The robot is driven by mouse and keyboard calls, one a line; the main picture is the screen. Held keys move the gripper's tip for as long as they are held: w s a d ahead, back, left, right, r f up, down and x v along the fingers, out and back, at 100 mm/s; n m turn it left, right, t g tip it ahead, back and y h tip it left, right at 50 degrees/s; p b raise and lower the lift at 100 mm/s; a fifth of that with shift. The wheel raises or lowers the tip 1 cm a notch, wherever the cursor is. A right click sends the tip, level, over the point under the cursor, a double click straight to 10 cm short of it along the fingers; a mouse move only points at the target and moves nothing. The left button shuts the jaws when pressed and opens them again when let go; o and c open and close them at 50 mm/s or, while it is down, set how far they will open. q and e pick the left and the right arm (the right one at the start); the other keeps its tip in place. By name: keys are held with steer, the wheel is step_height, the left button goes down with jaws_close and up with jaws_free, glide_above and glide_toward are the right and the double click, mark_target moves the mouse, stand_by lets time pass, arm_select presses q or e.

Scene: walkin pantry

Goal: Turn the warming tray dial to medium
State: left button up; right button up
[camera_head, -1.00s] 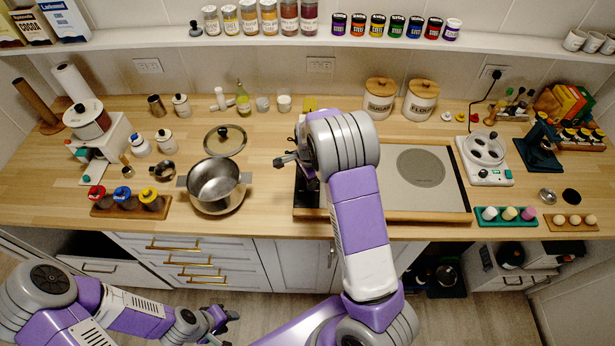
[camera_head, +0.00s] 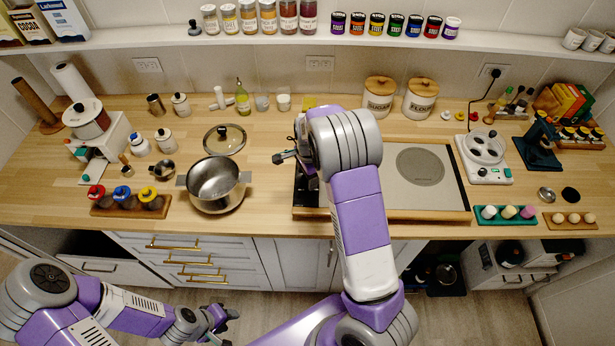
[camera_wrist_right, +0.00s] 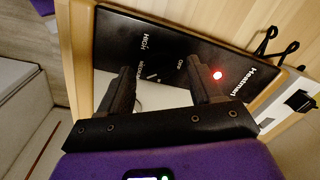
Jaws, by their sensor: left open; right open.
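The warming tray (camera_head: 445,196) lies on the counter, with a pale top and a grey round zone. Its black control panel (camera_wrist_right: 225,98) fills much of the right wrist view, with OFF, MEDIUM and HIGH lettering and a lit red lamp (camera_wrist_right: 217,75). My right gripper (camera_wrist_right: 159,68) is open over the panel, one finger on each side of the medium marking. A small white mark shows between the fingers; I cannot tell the dial's shape or setting. In the head view my right arm hides most of that gripper and panel. My left gripper (camera_head: 222,320) is open and empty, low in front of the drawers.
A steel pot (camera_head: 214,187) stands on the counter left of the tray, with its glass lid (camera_head: 224,139) behind it. Sugar (camera_head: 379,98) and flour (camera_head: 420,100) canisters stand behind the tray. A white appliance (camera_head: 484,157) stands to its right.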

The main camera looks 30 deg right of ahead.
steer(key=r, duration=0.6)
steer(key=shift+s, duration=0.25)
